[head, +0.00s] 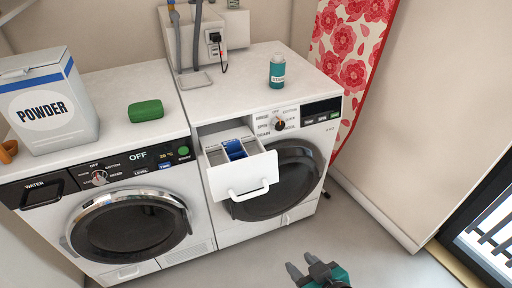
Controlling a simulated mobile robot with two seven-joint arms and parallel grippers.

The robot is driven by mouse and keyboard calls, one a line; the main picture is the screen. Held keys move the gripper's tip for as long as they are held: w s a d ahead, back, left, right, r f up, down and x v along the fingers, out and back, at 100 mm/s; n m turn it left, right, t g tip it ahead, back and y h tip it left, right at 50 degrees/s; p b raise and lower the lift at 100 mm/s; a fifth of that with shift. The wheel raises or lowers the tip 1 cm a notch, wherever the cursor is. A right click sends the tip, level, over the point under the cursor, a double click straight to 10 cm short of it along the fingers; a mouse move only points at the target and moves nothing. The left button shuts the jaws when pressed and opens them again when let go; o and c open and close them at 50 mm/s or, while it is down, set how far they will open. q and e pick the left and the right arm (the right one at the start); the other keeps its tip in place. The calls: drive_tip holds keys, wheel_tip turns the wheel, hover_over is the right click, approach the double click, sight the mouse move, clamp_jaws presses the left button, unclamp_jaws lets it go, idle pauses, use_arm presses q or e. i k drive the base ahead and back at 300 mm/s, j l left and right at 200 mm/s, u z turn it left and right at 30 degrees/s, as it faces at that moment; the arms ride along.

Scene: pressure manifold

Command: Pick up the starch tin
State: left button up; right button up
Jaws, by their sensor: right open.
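The starch tin (277,72) is a small teal can with a pale top and a white label. It stands upright on top of the right washing machine (225,98), near the machine's front right. My right gripper (301,270) is at the bottom of the head view, low in front of the right machine and well below the tin. Its jaws are open and empty. My left gripper is not in view.
The right machine's detergent drawer (262,172) is pulled out. A powder box (48,103) and a green block (146,110) stand on the left machine (120,84). Hoses and a socket panel are behind. A floral cloth (350,55) hangs at right.

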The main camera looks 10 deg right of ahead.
sight(277, 69)
drive_tip(key=i+l+z, duration=0.1)
drive_tip(key=i, duration=0.35)
drive_tip(key=i+l+z, duration=0.1)
drive_tip(key=i, duration=0.3)
